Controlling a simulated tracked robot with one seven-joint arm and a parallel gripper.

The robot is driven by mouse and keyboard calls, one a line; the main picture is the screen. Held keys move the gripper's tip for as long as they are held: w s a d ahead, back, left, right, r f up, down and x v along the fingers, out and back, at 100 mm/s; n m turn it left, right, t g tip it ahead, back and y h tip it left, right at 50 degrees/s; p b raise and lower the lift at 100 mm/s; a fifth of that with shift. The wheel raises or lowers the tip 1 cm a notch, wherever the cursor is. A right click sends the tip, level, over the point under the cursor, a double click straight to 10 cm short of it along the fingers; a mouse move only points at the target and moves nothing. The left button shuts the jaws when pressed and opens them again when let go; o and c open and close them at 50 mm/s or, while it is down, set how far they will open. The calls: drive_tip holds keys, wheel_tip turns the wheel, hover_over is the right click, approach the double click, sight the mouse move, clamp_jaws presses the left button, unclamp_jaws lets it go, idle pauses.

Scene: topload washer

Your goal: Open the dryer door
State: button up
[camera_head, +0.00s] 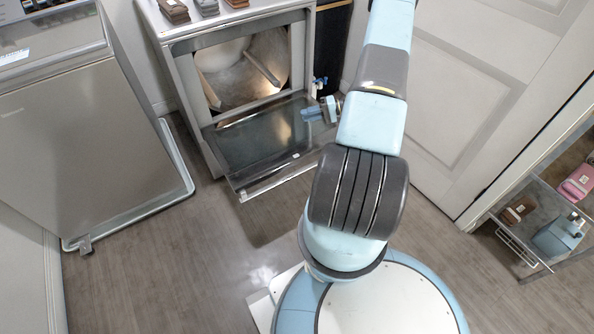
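The dryer (186,98) stands at the top middle of the head view, with its drum (243,70) showing through the front opening. The dryer door (262,140) is hinged at the bottom and folded down and outward, well open. My gripper (318,113) is at the right side of the door, near its upper right part. In the picture it overlaps the door edge; I cannot tell whether they touch. Its fingers are too small to make out, so I cannot tell whether it is open or shut. My arm hides the area right of the door.
A grey washer (85,140) stands at the left with an open panel edge low at its side. Folded cloths (205,6) lie on the dryer top. A white door (470,90) and a shelf (530,230) with items are at the right. The floor before the dryer is clear.

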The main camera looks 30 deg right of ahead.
drive_tip(key=s+f+m+t+h, duration=0.2)
drive_tip(key=s+f+t, duration=0.15)
drive_tip(key=f, duration=0.65)
drive_tip(key=s+f+m+t+h, duration=0.25)
drive_tip(key=s+f, duration=0.25)
drive_tip(key=f, duration=0.5)
drive_tip(key=s+f+m+t+h, duration=0.2)
drive_tip(key=s+f+m+t, duration=0.15)
drive_tip(key=f, duration=0.75)
drive_tip(key=x, duration=1.2)
drive_tip(key=shift+w+a+r+n, duration=0.25)
drive_tip(key=shift+a+n, duration=0.05)
drive_tip(key=shift+a, duration=0.05)
clamp_jaws()
